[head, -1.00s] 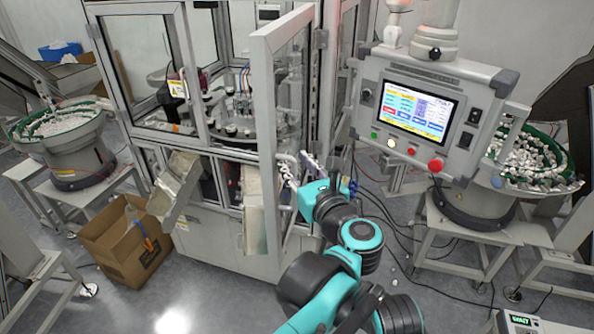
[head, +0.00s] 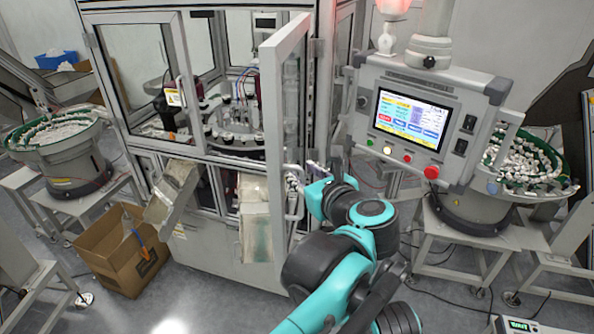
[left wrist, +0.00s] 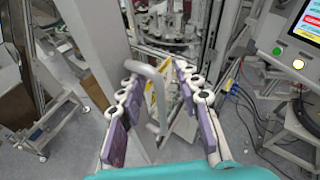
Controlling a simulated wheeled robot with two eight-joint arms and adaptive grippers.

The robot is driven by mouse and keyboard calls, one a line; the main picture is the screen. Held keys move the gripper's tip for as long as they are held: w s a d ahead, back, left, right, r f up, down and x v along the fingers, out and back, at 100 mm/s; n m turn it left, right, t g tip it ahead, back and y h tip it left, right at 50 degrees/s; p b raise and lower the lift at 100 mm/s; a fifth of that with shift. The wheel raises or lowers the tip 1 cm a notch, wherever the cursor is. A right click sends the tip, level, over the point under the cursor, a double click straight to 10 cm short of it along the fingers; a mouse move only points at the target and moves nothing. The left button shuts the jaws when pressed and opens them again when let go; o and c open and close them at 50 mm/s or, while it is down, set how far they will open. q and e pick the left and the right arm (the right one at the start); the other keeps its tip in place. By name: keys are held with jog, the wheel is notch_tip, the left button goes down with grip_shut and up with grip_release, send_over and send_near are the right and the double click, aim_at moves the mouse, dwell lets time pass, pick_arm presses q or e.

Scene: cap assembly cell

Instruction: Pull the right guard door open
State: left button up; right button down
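The right guard door (head: 269,120) is a tall grey-framed panel on the front of the machine. It stands swung out from the cabinet, seen nearly edge-on in the head view. Its handle (left wrist: 158,92) is a light grey bar on the door frame. My left gripper (head: 304,177) is beside the door at handle height. In the left wrist view, my left gripper (left wrist: 157,72) has its purple-padded fingers spread apart on either side of the handle, with gaps visible. My right gripper is not in view.
The left guard door (head: 135,75) appears closed. A control panel (head: 400,165) on an arm stands right of the door. A cardboard box (head: 125,260) lies on the floor at left. Bowl feeders (head: 65,165) stand on both sides. Cables run across the floor at right.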

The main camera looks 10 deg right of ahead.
pick_arm(q)
jog(key=s+d, duration=0.4)
jog(key=d, duration=0.2)
jog(key=shift+s+r, duration=0.2)
jog(key=shift+s, duration=0.05)
dwell(0.5)
dwell(0.4)
